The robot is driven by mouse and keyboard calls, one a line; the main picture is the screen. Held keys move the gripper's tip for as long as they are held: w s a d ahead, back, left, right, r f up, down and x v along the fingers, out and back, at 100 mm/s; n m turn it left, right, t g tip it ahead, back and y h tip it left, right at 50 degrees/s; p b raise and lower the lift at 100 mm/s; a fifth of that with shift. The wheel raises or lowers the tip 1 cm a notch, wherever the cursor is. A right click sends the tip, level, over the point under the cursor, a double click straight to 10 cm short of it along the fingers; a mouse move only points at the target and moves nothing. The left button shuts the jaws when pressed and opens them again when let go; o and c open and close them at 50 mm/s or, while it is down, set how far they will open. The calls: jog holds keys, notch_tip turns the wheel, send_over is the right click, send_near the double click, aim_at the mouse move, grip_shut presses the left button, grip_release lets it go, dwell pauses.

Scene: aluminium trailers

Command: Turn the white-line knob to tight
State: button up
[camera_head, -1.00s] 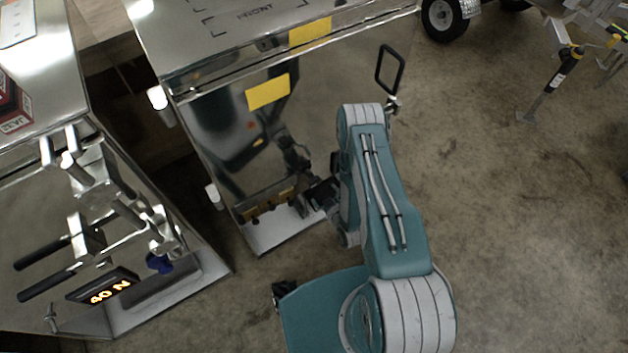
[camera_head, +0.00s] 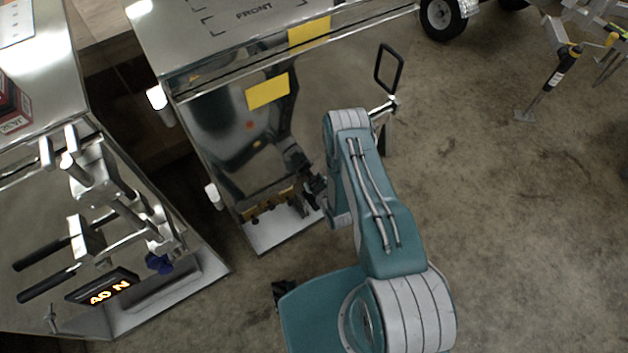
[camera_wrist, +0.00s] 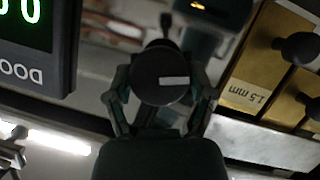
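A round black knob (camera_wrist: 161,95) with a white line across its face is in the middle of the wrist view; the line looks nearly level. My gripper (camera_wrist: 162,88) has its fingers spread on either side of the knob, with narrow gaps seeming to show; contact cannot be made out clearly. In the head view my gripper (camera_head: 314,190) is low at the front of the middle metal trailer (camera_head: 270,238), beside the brass blocks. The knob cannot be made out there, as my arm and the shiny panel confuse the view.
Brass blocks (camera_wrist: 250,93) with black knobs, one marked 1.5 mm, stand right of the knob in the wrist view. A dark display (camera_wrist: 35,45) with green digits is at left. Another metal unit (camera_head: 205,290) with handles stands at left in the head view.

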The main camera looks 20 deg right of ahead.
jog(key=shift+w, duration=0.1)
dwell(0.3)
jog(key=m+y, duration=0.1)
jog(key=m, duration=0.1)
jog(key=m+g+y, duration=0.1)
jog(key=m, duration=0.1)
jog(key=shift+w+d+y, duration=0.1)
jog(key=shift+d+y, duration=0.05)
jog(key=shift+y, duration=0.15)
jog(key=m+y, duration=0.2)
jog(key=m, duration=0.1)
jog(key=shift+d+m+y, duration=0.1)
jog(key=shift+m+y, duration=0.2)
jog(key=shift+m, duration=0.1)
jog(key=m+y, duration=0.2)
jog(key=m, duration=0.2)
jog(key=shift+d+f, duration=0.1)
jog(key=m+t+y, duration=0.1)
jog(key=m+y, duration=0.1)
jog(key=m, duration=0.2)
jog(key=shift+f+m, duration=0.15)
jog(key=shift+m, duration=0.15)
jog(key=shift+f, duration=0.1)
jog(key=o, duration=1.1)
